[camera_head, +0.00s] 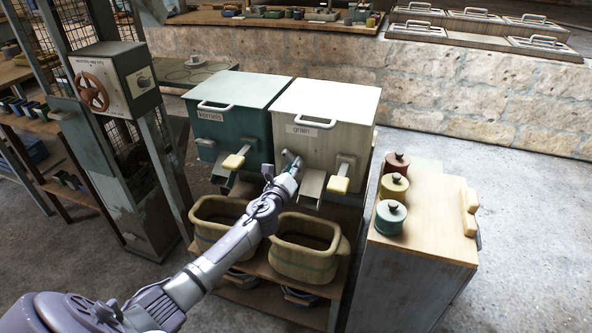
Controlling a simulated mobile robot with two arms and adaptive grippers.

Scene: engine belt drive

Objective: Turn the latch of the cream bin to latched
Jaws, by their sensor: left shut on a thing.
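The cream bin (328,107), labelled "grain", stands on a wooden rack beside a green bin (234,99) labelled "kernels". Its lid is down. My left gripper (293,165) is at the lower left of the cream bin's front face, shut on a small part there that I take for the latch. The fingers mostly hide this part, so I cannot tell its angle. Right of the gripper are the bin's metal chute (312,187) and a yellow-handled lever (339,186). My right gripper is not in view.
Two wooden tubs (305,262) sit on the shelf below the bins, close under my left arm. A wooden cabinet (431,210) with three lidded jars (393,187) stands at right. A metal post with a control box (118,78) stands at left.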

